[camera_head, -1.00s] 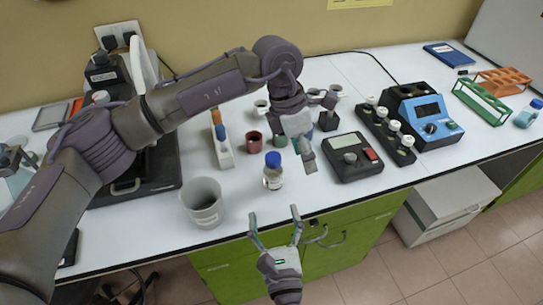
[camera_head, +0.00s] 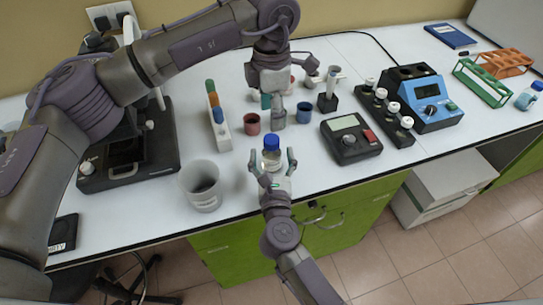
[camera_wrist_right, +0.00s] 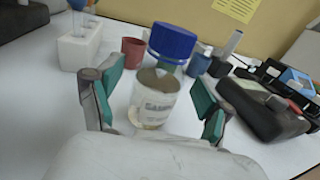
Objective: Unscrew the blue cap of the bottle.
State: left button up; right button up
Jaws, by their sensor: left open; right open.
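The clear sample bottle with a white label (camera_wrist_right: 154,102) stands upright on the white bench near its front edge. Its blue cap (camera_head: 271,142) is on top, and the cap also shows large in the right wrist view (camera_wrist_right: 172,42). My right gripper (camera_head: 272,166) is open, with one finger on each side of the bottle; gaps show between the fingers and the bottle in the wrist view. My left gripper (camera_head: 273,108) is open and points down, above and behind the bottle, away from the cap.
A grey beaker (camera_head: 202,192) stands left of the bottle. A red cup (camera_head: 252,124) and a blue cup (camera_head: 304,113) are behind it. A rack with colored pieces (camera_head: 219,130) is behind left. A black meter (camera_head: 351,140) is to the right. Bench between is clear.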

jog(key=shift+w+a, duration=0.1)
jog(key=shift+w, duration=0.9)
grip_shut()
